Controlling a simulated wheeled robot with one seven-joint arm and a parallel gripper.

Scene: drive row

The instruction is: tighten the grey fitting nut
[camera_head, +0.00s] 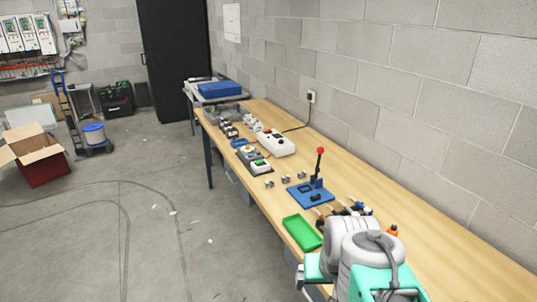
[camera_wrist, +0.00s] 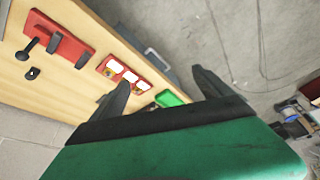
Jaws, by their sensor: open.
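I cannot pick out the grey fitting nut with certainty. Three small grey metal pieces stand in a row on the wooden bench in the head view: a left one (camera_head: 269,183), a middle one (camera_head: 285,179) and a right one (camera_head: 301,174). They are too small to tell whether one is the nut. My gripper (camera_wrist: 161,76) shows in the wrist view with two dark fingers spread wide and nothing between them. It is above the bench edge and floor, apart from the things on the bench. In the head view my arm covers the near end of the bench.
The bench (camera_head: 420,237) runs along a block wall. On it are a green tray (camera_head: 302,233), a blue plate with a red-knobbed lever (camera_head: 311,192) and a white power strip (camera_head: 276,143). A red bracket (camera_wrist: 62,40) shows in the wrist view.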

